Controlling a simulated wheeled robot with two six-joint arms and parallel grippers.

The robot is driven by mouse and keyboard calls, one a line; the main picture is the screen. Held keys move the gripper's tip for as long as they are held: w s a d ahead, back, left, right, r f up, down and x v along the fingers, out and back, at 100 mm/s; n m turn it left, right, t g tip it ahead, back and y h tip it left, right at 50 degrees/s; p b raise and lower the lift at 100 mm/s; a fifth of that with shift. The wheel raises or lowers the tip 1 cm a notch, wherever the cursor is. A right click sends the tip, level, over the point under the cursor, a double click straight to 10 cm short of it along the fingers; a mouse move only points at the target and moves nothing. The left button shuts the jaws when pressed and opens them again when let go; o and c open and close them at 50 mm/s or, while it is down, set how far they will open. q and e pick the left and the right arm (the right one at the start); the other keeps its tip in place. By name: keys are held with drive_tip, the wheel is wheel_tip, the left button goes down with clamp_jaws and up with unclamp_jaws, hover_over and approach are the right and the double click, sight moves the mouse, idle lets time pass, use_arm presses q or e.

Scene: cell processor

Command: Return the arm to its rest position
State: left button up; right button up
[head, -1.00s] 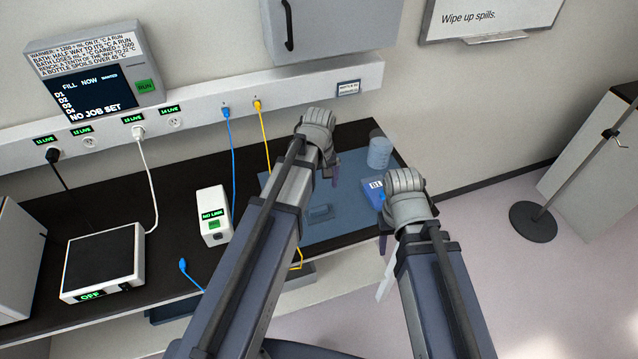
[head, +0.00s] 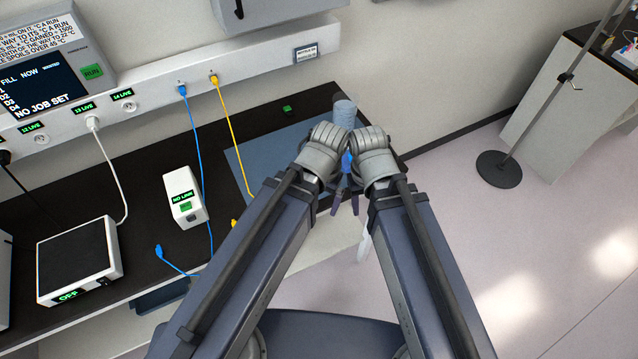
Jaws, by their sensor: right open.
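My two arms reach out over the near edge of the bench, with their wrists side by side and close together. My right gripper (head: 361,225) points down past the bench edge. It is open, and I see nothing held in it. My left gripper (head: 338,204) is mostly hidden behind its own wrist. Only a dark purple finger shows below it, so its opening cannot be told. A small patch of a blue object (head: 347,162) shows between the two wrists, the rest being hidden.
The dark bench (head: 150,215) carries a blue mat (head: 250,160), a translucent blue cup (head: 344,113), a white NO LINK box (head: 184,197) and a flat OFF device (head: 78,262). Blue and yellow cables hang from the wall rail (head: 260,65). The floor at right is clear up to a stand (head: 499,169).

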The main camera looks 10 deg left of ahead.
use_arm(q)
wheel_tip(320, 180, down, 9)
drive_tip(key=b, duration=0.8)
drive_tip(key=shift+r, duration=0.15)
idle(0.4)
drive_tip(key=w+a+r+n+p, duration=0.1)
drive_tip(key=w+a+n, duration=0.2)
drive_tip(key=w, duration=0.1)
drive_tip(key=w+a+r+n+p, duration=0.1)
drive_tip(key=w+a+r+n, duration=0.1)
drive_tip(key=w+a+n, duration=0.2)
drive_tip(key=w+a+r+n+h+p, duration=0.1)
drive_tip(key=w+a+n+p, duration=0.1)
drive_tip(key=w, duration=0.4)
drive_tip(key=shift+a+r+n, duration=0.2)
drive_tip(key=shift+a+n, duration=0.6)
drive_tip(key=f+b, duration=0.8)
drive_tip(key=shift+w, duration=0.25)
drive_tip(key=shift+c, duration=0.2)
